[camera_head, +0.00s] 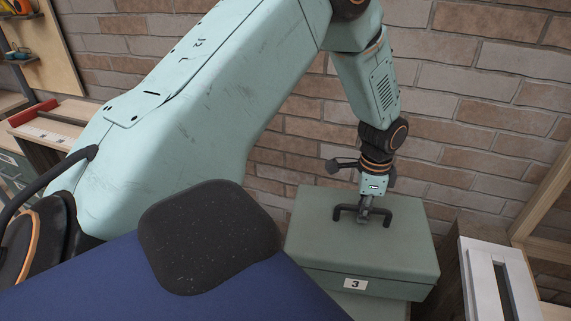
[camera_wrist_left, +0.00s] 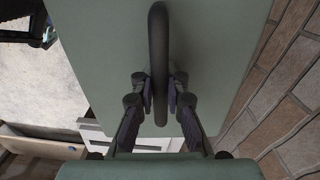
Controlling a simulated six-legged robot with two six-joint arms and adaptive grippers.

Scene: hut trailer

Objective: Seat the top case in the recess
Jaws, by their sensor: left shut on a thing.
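The top case (camera_head: 325,240) is a grey-green box with a "3" label on its front and a black bar handle (camera_head: 390,214) on its lid. My left gripper (camera_head: 364,214) is above the lid, shut on that handle. In the left wrist view the handle (camera_wrist_left: 158,40) passes between the fingers of the left gripper (camera_wrist_left: 161,98), with the case lid (camera_wrist_left: 215,50) behind it. A lower grey-green surface (camera_head: 375,309) shows under the case's front edge; I cannot tell whether they touch. I cannot make out the recess. My right gripper is out of view.
A brick wall (camera_head: 480,130) stands close behind the case. A white piece with a dark slot (camera_head: 482,275) is at the right, by a wooden frame (camera_head: 545,215). A dark blue surface with a black pad (camera_head: 210,235) fills the near foreground. A workbench (camera_head: 60,125) is at the left.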

